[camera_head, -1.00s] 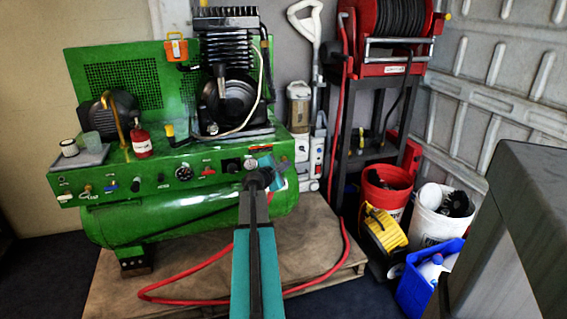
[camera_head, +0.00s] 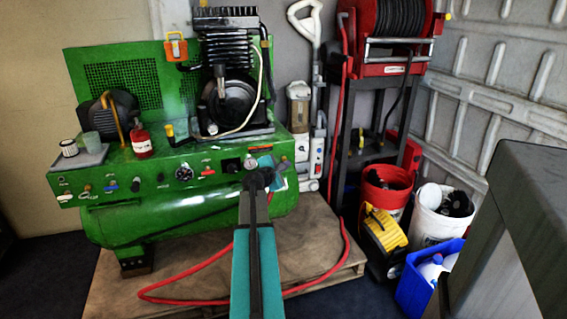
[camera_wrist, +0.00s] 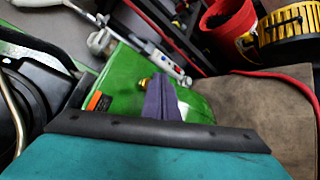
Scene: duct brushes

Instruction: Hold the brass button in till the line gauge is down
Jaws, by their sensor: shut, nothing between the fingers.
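A brass button (camera_wrist: 145,82) shows in the wrist view on the green panel, just beside the tips of my gripper (camera_wrist: 160,82). I cannot tell whether the tips press on it. My fingers are shut with nothing between them. In the head view my gripper (camera_head: 267,165) is at the right end of the green machine's front panel, and my wrist hides part of the panel there. A small white-faced gauge (camera_head: 250,163) sits just left of it. A dark-rimmed gauge (camera_head: 184,173) is further left. Neither needle can be read, and I cannot tell which is the line gauge.
The green compressor (camera_head: 150,215) stands on a wooden board (camera_head: 320,235) with a red hose (camera_head: 190,300) across it. Several knobs and switches line the panel. At the right are a red bucket (camera_head: 378,203), a white bucket (camera_head: 430,230), a yellow reel (camera_head: 385,230) and a blue crate (camera_head: 415,290).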

